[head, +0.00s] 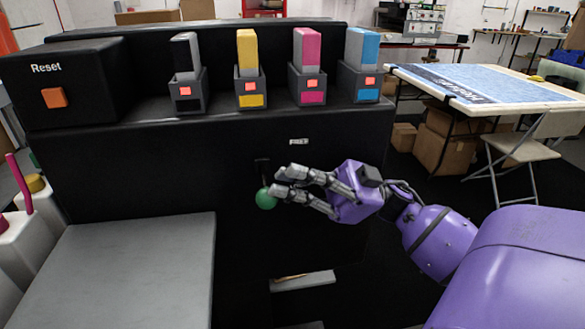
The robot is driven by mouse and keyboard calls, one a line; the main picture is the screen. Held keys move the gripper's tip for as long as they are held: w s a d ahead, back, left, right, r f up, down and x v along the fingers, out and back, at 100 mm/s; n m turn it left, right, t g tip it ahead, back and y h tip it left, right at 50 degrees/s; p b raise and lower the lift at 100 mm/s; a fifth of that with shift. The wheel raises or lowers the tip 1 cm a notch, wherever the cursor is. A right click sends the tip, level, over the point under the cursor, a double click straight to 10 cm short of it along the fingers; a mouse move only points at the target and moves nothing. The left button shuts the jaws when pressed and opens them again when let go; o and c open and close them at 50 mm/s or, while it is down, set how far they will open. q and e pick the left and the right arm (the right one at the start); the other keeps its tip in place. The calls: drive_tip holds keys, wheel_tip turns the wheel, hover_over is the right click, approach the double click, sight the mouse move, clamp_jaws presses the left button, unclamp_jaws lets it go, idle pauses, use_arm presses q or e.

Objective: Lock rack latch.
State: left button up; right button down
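The rack latch shows as a green ball knob (265,199) on the front of the black rack housing (140,178). A dark slot (262,167) lies just above the knob, and a small white label (299,142), perhaps reading "FREE", is higher to the right. My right gripper (282,182) reaches in from the right. Its grey fingertips are at the knob's upper right edge and partly overlap it in the head view. Dark gaps show between the fingers, but I cannot tell whether they touch or grip the knob. My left gripper is not in view.
Black, yellow, magenta and blue cartridges (247,55) stand on the housing. A Reset box with an orange button (54,97) is at left. A grey flat surface (120,270) is at lower left. A table (530,88) and folding chair (525,150) stand to the right.

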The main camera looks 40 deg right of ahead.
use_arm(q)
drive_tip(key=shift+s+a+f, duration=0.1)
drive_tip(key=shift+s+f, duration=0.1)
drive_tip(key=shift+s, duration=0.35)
use_arm(e)
wheel_tip(320, 180, down, 6)
drive_tip(key=shift+w+f, duration=0.1)
idle(0.3)
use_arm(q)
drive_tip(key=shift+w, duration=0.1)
use_arm(e)
wheel_tip(320, 180, up, 10)
idle(0.7)
idle(0.5)
